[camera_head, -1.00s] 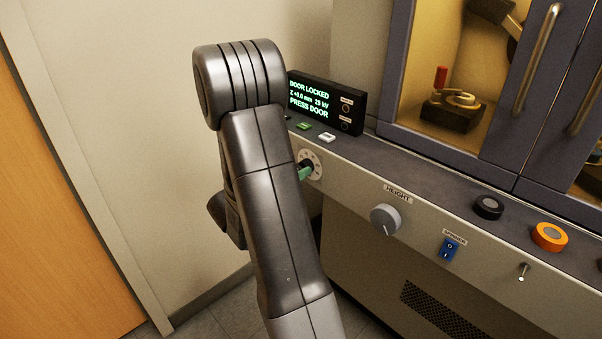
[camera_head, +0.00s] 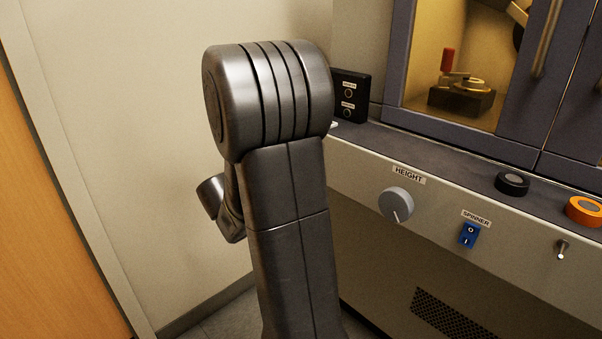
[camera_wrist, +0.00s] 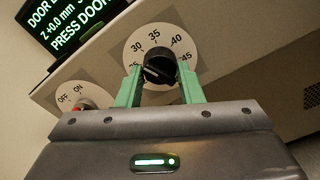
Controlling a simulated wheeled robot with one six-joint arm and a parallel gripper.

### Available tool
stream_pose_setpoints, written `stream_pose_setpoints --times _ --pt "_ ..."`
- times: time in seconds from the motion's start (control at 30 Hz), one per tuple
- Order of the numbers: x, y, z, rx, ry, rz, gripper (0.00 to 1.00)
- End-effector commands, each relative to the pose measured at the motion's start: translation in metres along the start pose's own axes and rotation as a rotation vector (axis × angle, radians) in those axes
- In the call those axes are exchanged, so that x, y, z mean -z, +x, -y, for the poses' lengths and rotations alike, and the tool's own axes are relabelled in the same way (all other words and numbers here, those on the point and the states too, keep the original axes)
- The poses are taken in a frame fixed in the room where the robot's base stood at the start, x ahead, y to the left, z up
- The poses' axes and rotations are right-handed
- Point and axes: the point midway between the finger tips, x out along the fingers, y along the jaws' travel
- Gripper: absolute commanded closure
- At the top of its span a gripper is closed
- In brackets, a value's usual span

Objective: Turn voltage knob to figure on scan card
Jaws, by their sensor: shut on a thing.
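The voltage knob (camera_wrist: 160,68) is black, on a round white dial (camera_wrist: 139,50) whose readable figures include 30, 35, 40 and 45 in the wrist view. My gripper (camera_wrist: 161,80) has its two green fingers on either side of the knob, shut on it. In the head view my arm hides the voltage knob and the fingers. I cannot see the scan card.
An OFF/ON switch (camera_wrist: 81,104) sits left of the dial. The cabinet doors stand above.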

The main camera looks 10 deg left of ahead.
Motion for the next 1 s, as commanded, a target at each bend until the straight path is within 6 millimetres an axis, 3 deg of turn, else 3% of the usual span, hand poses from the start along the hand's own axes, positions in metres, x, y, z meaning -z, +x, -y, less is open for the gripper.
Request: stream_pose_setpoints --times 0.47,1.0 --pt "0.0016 0.0000 0.0009 0.000 0.064 0.000 0.94" --pt "-0.0001 -0.0002 -0.0002 -0.001 0.543 0.000 0.94"
